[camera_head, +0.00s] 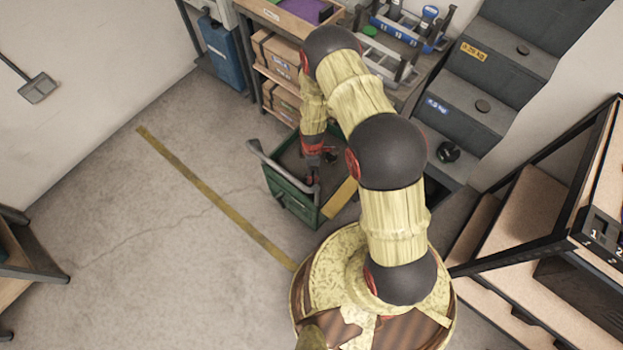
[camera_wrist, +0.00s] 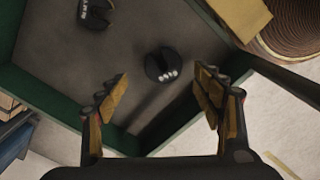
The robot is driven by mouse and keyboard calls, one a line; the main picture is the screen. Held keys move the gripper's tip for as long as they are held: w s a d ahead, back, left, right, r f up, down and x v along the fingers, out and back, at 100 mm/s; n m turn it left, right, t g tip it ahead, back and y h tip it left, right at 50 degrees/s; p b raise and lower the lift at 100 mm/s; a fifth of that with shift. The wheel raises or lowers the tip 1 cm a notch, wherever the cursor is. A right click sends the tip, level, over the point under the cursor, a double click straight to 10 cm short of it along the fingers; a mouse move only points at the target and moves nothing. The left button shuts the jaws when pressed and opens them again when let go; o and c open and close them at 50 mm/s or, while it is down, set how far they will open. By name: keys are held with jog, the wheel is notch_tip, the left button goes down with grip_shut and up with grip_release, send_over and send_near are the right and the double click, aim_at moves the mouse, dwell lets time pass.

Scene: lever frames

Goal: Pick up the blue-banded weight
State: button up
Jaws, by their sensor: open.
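My gripper (camera_head: 314,178) reaches down into a green-walled cart (camera_head: 288,200). In the wrist view my gripper (camera_wrist: 160,92) is open, with nothing between its fingers. A small round black weight (camera_wrist: 163,66) with pale dots lies on the cart's grey floor, just beyond the gap between the fingertips and apart from them. A second dark object (camera_wrist: 95,13) with pale lettering lies near the top left of that view, partly cut off. No blue band shows clearly on either. The cart's green wall (camera_wrist: 38,97) runs along the left.
A yellow-tan piece (camera_head: 340,197) lies at the cart's right corner. Dark steps (camera_head: 495,68) with round dark weights stand at the upper right; one carries a blue label (camera_head: 437,107). Shelves with cardboard boxes (camera_head: 281,53) stand behind the cart.

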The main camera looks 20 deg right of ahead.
jog(key=f+b, duration=0.1)
jog(key=f, duration=0.3)
jog(key=f+b, duration=0.1)
jog(key=f, duration=0.1)
jog(key=shift+s+a+f+b, duration=0.15)
jog(key=shift+s+a+b, duration=0.1)
jog(key=shift+b, duration=0.05)
jog(key=shift+c, duration=1)
jog(key=c, duration=1.5)
